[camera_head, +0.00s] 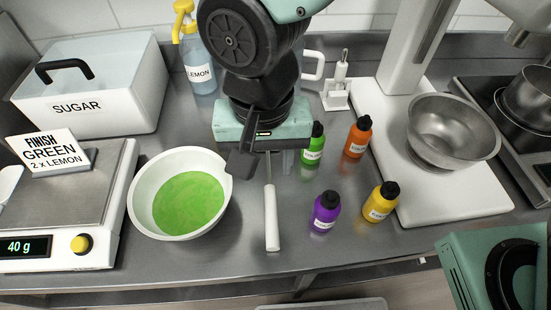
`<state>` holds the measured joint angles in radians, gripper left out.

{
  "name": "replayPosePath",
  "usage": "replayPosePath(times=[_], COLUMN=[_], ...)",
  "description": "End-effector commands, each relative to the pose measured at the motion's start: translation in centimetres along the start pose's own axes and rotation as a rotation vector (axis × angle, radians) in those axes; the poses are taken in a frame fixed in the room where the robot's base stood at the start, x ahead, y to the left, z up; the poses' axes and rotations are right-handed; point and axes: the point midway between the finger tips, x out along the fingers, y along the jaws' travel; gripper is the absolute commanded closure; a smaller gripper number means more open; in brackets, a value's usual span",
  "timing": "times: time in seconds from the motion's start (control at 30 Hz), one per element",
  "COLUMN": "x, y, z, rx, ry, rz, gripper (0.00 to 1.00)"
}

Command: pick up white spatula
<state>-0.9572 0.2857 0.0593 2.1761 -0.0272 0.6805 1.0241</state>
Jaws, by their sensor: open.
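The white spatula (271,218) lies on the steel counter, right of the bowl of green mix. Its white handle points to the counter's front edge. Its thin metal shaft runs back under my gripper, and its far end is hidden there. My gripper (262,163) is open above the shaft, pointing down, with a dark finger on the left side. The right finger is hard to make out. I cannot tell how high the fingers are over the shaft.
The white bowl (142,215) of green liquid stands close on the left. Green (313,148), orange (357,138), purple (325,212) and yellow (380,203) bottles stand on the right. A scale (85,258), sugar box (120,95) and lemon bottle (198,65) are farther left. A metal bowl (450,130) sits far right.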

Motion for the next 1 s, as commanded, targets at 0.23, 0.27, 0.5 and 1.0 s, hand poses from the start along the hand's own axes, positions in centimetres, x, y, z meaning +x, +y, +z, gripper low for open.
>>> replayPosePath(times=[0.23,0.27,0.5,1.0], x=[5.3,5.9,8.8,13.6], y=[0.2,0.2,0.1,0.7], z=[0.1,0.0,0.0,-0.1], rx=[0.001,0.001,0.001,0.000], ry=[-0.004,-0.004,-0.001,-0.002], rz=[0.007,0.006,0.001,0.002], gripper=[0.53,0.53,0.53,0.53])
